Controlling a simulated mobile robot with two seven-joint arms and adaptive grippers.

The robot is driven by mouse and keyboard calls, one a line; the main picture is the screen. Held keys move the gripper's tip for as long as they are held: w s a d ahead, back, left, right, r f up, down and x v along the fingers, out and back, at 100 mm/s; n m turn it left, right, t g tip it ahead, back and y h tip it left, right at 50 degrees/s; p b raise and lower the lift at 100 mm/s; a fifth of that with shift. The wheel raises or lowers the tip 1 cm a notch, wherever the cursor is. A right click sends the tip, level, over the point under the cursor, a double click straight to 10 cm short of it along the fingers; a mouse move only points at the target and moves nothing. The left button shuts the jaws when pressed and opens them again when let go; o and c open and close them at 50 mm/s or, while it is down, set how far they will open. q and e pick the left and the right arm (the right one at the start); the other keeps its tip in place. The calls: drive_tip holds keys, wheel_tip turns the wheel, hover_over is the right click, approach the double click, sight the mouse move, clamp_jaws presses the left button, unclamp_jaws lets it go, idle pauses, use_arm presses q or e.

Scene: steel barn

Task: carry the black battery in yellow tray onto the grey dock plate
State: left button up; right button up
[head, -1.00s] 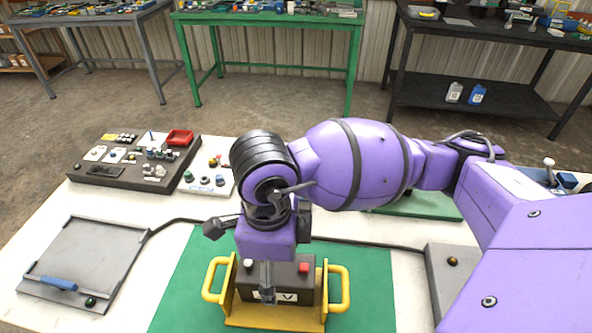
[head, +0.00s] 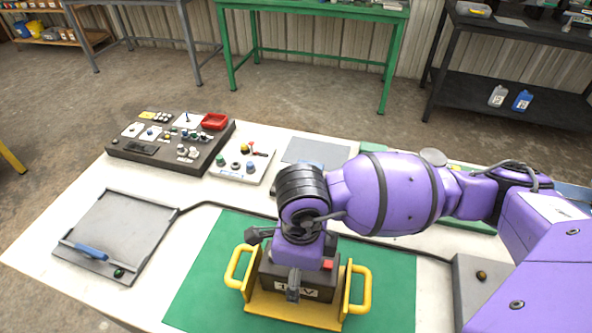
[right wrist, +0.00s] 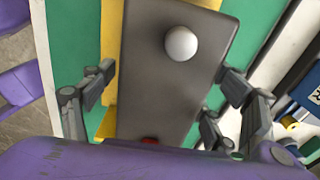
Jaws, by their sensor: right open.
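The black battery (head: 318,281) with a white label and a red terminal sits in the yellow tray (head: 290,313), which has a handle on each side, on a green mat. My right gripper (head: 295,265) is over the battery, open, fingers pointing down. In the right wrist view the battery's top (right wrist: 160,90) lies between its spread fingers (right wrist: 165,92), with gaps visible on both sides. A grey plate (head: 120,228) with raised edges, a blue-handled lever and a green button lies at the left of the table. My left gripper is out of view.
A grey block (head: 470,300) with a brown button stands at the right. A dark control panel (head: 150,150) and a white button panel (head: 240,172) are at the back left. A black cable (head: 200,205) runs from the grey plate behind the tray. White tabletop shows between plate and mat.

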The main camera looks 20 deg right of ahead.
drive_tip(key=c, duration=1.9)
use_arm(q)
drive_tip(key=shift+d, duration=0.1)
use_arm(e)
drive_tip(key=shift+w+r, duration=0.1)
clamp_jaws()
drive_tip(key=shift+r, duration=0.1)
